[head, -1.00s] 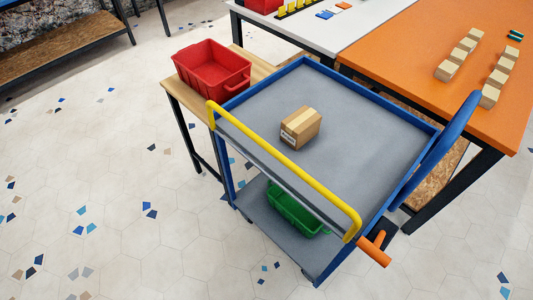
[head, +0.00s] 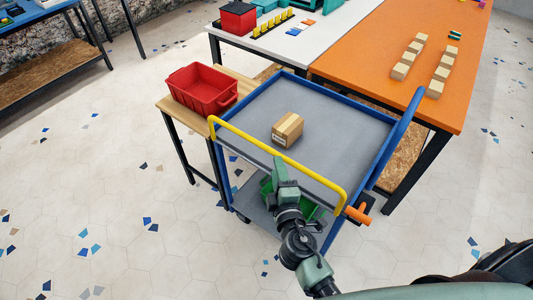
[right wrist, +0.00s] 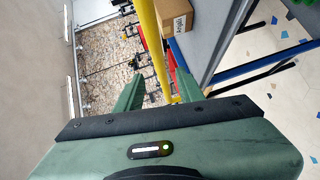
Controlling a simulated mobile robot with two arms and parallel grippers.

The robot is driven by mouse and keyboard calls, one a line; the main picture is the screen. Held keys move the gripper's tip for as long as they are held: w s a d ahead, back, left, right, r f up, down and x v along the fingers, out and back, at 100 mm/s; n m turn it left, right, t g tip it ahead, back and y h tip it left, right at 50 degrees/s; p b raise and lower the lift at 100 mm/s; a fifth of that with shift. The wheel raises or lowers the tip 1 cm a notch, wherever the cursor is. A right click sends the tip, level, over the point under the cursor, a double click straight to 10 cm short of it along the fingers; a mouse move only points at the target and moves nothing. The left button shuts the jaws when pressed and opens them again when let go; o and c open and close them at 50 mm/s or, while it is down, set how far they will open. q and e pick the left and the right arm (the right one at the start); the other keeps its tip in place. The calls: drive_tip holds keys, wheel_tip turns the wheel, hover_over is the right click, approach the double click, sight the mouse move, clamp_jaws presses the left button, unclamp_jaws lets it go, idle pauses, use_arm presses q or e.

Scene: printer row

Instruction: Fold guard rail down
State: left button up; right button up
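The yellow guard rail (head: 244,137) stands raised along the near side of the blue-framed cart (head: 262,88), above its grey top deck. My right gripper (head: 281,162) is at the middle of the rail, on its near side, and overlaps it in the head view. In the right wrist view my right gripper (right wrist: 160,76) has its two green fingers apart, and the rail (right wrist: 149,40) runs between them in the picture. I cannot tell whether they touch it. An orange handle (head: 358,214) sits at the rail's right end. My left gripper is not in view.
A cardboard box (head: 287,129) lies on the cart's top deck. A green bin (head: 266,188) on the lower shelf is partly hidden by my arm. A red bin (head: 201,90) stands on a wooden table left of the cart. An orange table (head: 395,92) stands behind right.

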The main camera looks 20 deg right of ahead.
sight(273, 153)
drive_tip(key=w, duration=0.5)
drive_tip(key=w+d+f+p, duration=0.1)
drive_tip(key=w, duration=0.1)
drive_tip(key=shift+w+f, duration=0.1)
drive_tip(key=shift+w, duration=0.25)
clamp_jaws()
idle(1.1)
